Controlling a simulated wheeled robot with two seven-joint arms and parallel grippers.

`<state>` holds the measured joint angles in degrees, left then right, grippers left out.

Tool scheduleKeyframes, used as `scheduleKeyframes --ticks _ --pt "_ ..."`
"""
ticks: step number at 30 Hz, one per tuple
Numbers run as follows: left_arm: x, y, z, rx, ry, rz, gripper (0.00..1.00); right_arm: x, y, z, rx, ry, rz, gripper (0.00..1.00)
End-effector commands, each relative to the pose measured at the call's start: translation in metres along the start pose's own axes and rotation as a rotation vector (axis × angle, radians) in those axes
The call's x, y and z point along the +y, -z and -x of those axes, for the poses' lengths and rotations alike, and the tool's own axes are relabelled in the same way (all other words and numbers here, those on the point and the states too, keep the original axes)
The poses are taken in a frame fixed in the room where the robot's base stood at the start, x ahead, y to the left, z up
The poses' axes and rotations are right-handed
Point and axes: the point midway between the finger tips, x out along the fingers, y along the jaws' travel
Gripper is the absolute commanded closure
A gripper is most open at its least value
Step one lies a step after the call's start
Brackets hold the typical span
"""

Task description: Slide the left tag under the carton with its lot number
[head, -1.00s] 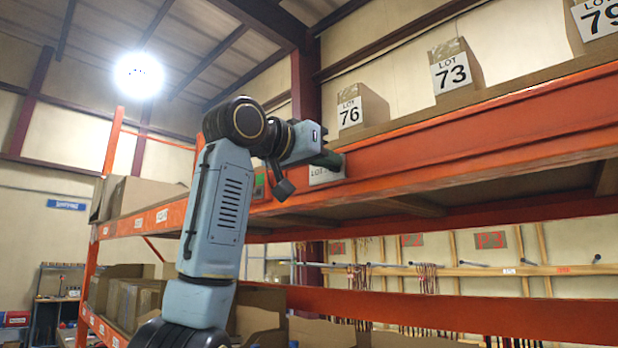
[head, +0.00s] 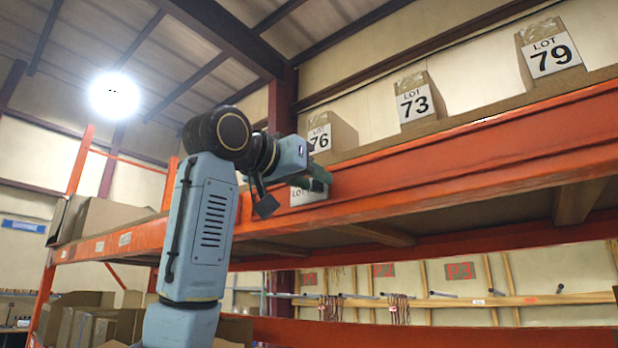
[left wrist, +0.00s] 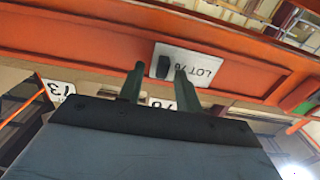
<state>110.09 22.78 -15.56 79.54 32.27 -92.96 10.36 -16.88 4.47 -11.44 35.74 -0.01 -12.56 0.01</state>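In the left wrist view the gripper's (left wrist: 160,72) two fingers stand apart, one on each side of the knob, with a gap visible. My right gripper is not in view.
The orange beam (head: 450,152) runs across below the shelf. Cartons marked LOT 73 (head: 421,108) and LOT 79 (head: 553,58) stand to the right on the shelf. My left arm blocks part of the rack at left. The beam face right of the tag is clear.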

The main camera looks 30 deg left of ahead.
Motion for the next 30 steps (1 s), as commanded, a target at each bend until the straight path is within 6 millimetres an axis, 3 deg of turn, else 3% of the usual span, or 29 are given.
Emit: scheduleKeyframes --ticks 7,21,30 --pt "0.000 -0.001 0.018 0.003 0.000 0.000 0.65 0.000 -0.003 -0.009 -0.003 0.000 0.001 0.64" --pt "0.000 -0.001 0.115 0.003 0.000 -0.001 0.65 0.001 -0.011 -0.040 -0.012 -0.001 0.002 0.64" --pt "0.000 0.000 0.134 0.001 0.000 0.000 0.65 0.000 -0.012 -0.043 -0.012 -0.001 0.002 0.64"
